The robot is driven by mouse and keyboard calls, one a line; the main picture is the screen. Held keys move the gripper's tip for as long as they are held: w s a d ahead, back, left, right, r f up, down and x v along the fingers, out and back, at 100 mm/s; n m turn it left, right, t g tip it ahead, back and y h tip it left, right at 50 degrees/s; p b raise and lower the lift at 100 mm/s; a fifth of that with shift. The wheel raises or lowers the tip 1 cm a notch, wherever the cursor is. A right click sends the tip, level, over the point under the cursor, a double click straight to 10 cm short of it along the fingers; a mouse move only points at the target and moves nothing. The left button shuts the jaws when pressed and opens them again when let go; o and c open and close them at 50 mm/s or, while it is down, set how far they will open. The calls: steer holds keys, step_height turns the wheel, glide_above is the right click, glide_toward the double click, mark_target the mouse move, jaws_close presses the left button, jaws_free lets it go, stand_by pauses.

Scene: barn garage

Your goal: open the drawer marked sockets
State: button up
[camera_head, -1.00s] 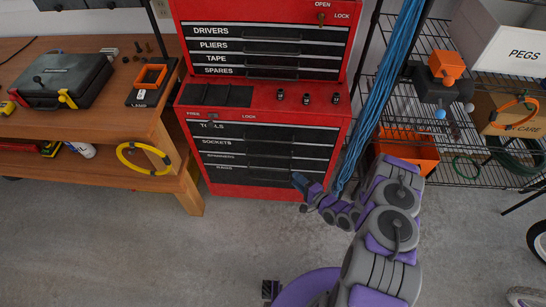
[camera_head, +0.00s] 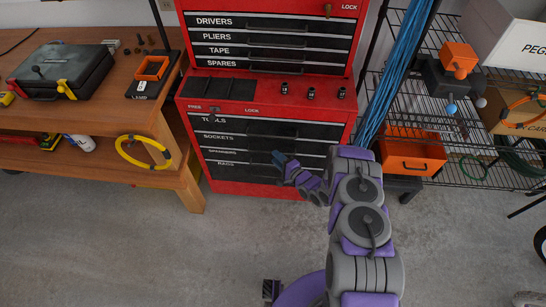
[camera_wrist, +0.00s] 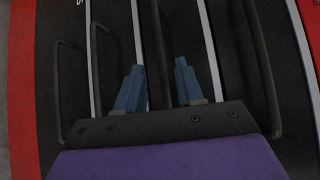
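The red tool chest (camera_head: 262,88) stands against the wall. Its lower part has black drawers marked TOOLS, SOCKETS, SPANNERS and RAGS. The SOCKETS drawer (camera_head: 240,139) is the second from the top of these and looks shut. My gripper (camera_head: 280,158) is in front of the right half of these lower drawers. In the wrist view, my gripper (camera_wrist: 160,82) is open, its two blue fingers apart. A dark bar handle (camera_wrist: 158,45) runs between them; by the drawer order it appears to be the SOCKETS handle. Contact cannot be told.
A wooden workbench (camera_head: 110,108) with a black case (camera_head: 62,72) stands at left. A blue cable bundle (camera_head: 388,85) and a wire shelf with an orange bin (camera_head: 412,152) are at right. A lock knob (camera_head: 213,120) is near FREE and LOCK labels. The concrete floor in front is clear.

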steer(key=x, duration=0.3)
steer(key=shift+w+b, duration=0.1)
steer(key=shift+b, duration=0.2)
jaws_close()
stand_by(0.4)
